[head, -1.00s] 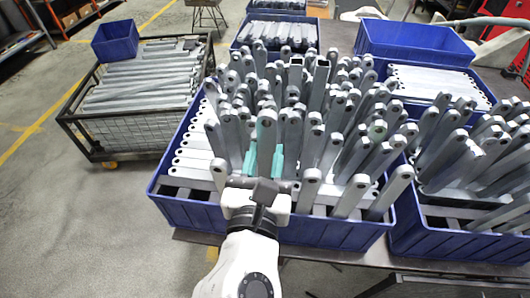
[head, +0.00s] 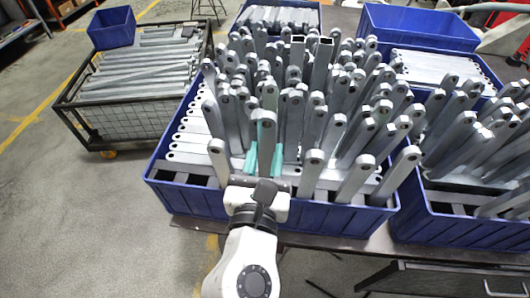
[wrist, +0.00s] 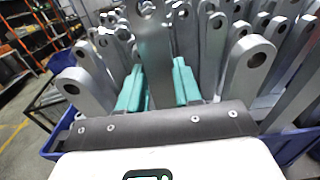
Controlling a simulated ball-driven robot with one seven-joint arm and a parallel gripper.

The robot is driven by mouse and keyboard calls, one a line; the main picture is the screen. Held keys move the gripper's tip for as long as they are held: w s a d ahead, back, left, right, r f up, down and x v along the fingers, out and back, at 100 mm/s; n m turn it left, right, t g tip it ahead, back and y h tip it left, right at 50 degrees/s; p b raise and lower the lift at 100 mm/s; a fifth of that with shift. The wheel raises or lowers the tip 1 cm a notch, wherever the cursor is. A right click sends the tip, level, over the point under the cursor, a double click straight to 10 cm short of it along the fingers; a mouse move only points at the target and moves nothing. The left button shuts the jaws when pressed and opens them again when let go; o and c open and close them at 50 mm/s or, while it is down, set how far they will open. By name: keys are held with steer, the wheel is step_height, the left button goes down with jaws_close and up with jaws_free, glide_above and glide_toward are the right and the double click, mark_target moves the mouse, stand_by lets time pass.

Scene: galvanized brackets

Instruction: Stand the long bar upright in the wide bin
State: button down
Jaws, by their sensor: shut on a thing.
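The wide blue bin (head: 330,218) stands in the middle of the head view, crowded with upright grey galvanized bars. My gripper (head: 263,158) is over its front part, with teal fingers on either side of a grey bar (head: 266,130). The gripper also shows in the wrist view (wrist: 158,85), shut on this bar (wrist: 150,55), which stands roughly upright with a hole near its top. The bar's lower end is hidden behind my gripper, so I cannot tell whether it touches the bin floor.
Upright bars (head: 310,172) stand close on both sides of my gripper. Flat bars lie in the bin's left part. Another blue bin (head: 450,228) of bars is at right. A wire cart (head: 118,122) with flat bars is at left, with open floor in front.

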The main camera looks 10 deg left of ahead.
steer(key=c, duration=0.7)
jaws_free()
steer(key=s, duration=1.1)
steer(key=shift+a, duration=0.2)
steer(key=shift+w, duration=0.1)
steer(key=w+d+f+m+g+h, duration=0.15)
steer(key=d+f+m+g, duration=0.35)
steer(key=d+f+m, duration=0.5)
steer(key=w+d+f+m+g+h, duration=0.1)
steer(key=d+f+m+g+h, duration=0.25)
steer(key=d+f+m, duration=0.6)
steer(key=s+d+f+m+g+y, duration=0.2)
steer(key=s+d+f+m+g, duration=0.2)
steer(key=s+m, duration=0.4)
steer(key=s+d+f+m+g+y, duration=0.3)
steer(key=s+d+m+g, duration=0.1)
steer(key=s+d+m, duration=0.3)
steer(key=shift+s+d+f+m, duration=0.3)
steer(key=shift+s+f+m, duration=0.1)
steer(key=shift+m, duration=0.35)
